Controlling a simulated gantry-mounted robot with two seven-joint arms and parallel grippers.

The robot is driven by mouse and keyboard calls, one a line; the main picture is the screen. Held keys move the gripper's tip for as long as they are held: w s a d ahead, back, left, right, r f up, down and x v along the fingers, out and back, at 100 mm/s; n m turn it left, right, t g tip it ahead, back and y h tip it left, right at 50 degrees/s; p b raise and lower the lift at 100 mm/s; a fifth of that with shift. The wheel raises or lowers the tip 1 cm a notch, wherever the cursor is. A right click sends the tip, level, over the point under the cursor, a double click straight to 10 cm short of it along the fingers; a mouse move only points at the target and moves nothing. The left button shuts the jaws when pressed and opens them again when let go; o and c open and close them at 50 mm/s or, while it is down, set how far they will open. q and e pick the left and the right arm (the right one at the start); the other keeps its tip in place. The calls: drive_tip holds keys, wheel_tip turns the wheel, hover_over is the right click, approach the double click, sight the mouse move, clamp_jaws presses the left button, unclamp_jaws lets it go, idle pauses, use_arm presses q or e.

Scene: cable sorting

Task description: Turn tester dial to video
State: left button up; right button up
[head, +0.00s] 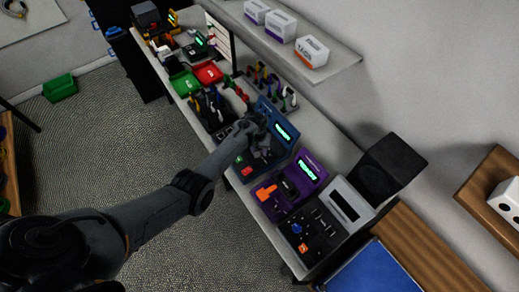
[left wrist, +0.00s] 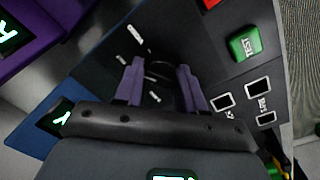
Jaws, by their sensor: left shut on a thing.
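The blue tester (head: 287,150) stands on the bench in the head view, with a lit green display (head: 282,132). My left gripper (head: 256,124) is over its face, and the arm hides much of the panel. In the left wrist view the two purple-grey fingers (left wrist: 159,88) of my left gripper are shut on the dark dial (left wrist: 155,92), one on each side. The dial is dim, so its pointer cannot be made out. White labels (left wrist: 135,34) lie around it, too small to read. A green TEST button (left wrist: 245,43) is on the same panel. My right gripper is not in view.
A purple tester (head: 309,171) stands close beside the blue one, and a black and grey unit (head: 318,232) beyond it. Red (head: 208,73) and green (head: 184,83) trays and cables (head: 268,80) lie farther along the bench. A shelf (head: 338,62) with boxes overhangs the back.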

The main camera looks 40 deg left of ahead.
use_arm(q)
drive_tip(key=m, duration=0.3)
drive_tip(key=shift+a, duration=0.1)
drive_tip(key=shift+f+m, duration=0.1)
drive_tip(key=shift+m, duration=1.5)
drive_tip(key=o, duration=1)
